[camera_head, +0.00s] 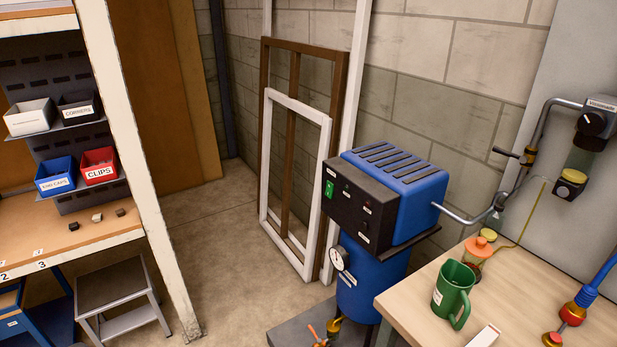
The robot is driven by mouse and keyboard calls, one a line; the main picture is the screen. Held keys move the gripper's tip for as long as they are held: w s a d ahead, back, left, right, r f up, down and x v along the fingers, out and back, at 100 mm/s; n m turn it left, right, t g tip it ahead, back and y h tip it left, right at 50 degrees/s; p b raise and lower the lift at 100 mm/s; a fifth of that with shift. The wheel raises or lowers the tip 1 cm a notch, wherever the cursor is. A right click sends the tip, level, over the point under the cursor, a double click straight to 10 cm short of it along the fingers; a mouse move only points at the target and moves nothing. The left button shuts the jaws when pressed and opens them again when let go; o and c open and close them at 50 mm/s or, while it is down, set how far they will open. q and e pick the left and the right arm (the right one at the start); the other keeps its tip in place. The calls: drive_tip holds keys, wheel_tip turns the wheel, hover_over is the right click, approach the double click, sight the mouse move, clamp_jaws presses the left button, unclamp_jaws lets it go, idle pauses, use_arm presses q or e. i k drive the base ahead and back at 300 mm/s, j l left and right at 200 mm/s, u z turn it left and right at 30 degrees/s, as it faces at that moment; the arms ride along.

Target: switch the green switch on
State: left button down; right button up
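The green switch (329,189) sits at the left end of the black front panel (350,205) of a blue compressor-like machine (398,190). It is small, and I cannot tell its on or off position. The panel also carries small round lights or knobs and white labels. A round white gauge (339,258) is on the blue tank (372,285) below. Neither of my grippers shows in the head view.
A wooden table (420,285) at the right holds a green mug (454,293) and an orange-lidded jar (479,250). Window frames (294,180) lean on the wall behind the machine. A stool (112,285) and shelving stand left. The floor (225,240) between is clear.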

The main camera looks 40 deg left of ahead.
sight(329, 190)
drive_tip(key=i+j, duration=0.15)
drive_tip(key=j, duration=0.2)
drive_tip(key=i+j, duration=0.15)
drive_tip(key=j, duration=0.25)
drive_tip(key=i+j, duration=0.15)
drive_tip(key=j, duration=0.2)
drive_tip(key=i+j, duration=0.15)
drive_tip(key=j, duration=0.2)
drive_tip(key=i+j+z, duration=0.1)
drive_tip(key=j, duration=0.3)
drive_tip(key=i, duration=0.05)
